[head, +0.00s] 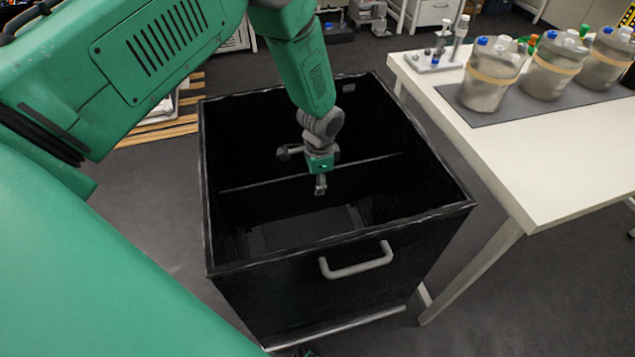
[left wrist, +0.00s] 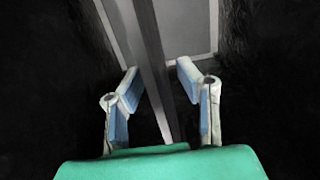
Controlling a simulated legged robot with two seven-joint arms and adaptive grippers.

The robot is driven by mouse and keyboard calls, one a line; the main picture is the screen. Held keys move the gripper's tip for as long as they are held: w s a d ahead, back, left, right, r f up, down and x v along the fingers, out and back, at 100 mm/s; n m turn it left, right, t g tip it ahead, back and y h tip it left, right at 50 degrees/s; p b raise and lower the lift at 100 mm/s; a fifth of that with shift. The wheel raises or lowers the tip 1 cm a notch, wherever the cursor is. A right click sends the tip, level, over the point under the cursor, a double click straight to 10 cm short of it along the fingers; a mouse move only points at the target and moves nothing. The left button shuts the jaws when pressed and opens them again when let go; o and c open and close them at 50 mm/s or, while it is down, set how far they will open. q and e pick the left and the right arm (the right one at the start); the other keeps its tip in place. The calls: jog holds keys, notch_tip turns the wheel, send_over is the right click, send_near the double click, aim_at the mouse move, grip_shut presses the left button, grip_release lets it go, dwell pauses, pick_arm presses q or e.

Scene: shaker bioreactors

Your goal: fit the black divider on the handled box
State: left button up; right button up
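The handled box (head: 345,275) is a tall, black, open-topped box with a grey handle (head: 357,262) on its near side. The black divider (head: 262,192) appears as a dark panel across the inside of the box, with a thin pale top edge below the rim. My left gripper (head: 320,187) reaches down into the box near the middle of that edge. In the left wrist view, its two blue-padded fingers (left wrist: 158,78) are apart, with the divider's long grey edge (left wrist: 150,50) running between them. A gap shows beside the right finger. My right gripper is out of view.
A white table (head: 560,155) stands close to the box's right side. It carries several capped bioreactor bottles (head: 490,75) on a dark mat and a small rack (head: 435,62). Wooden slats (head: 160,128) lie on the floor behind the box at left.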

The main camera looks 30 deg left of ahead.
pick_arm(q)
jog(key=r, duration=1.1)
jog(key=shift+w+d+r, duration=0.15)
jog(key=shift+d+r, duration=0.1)
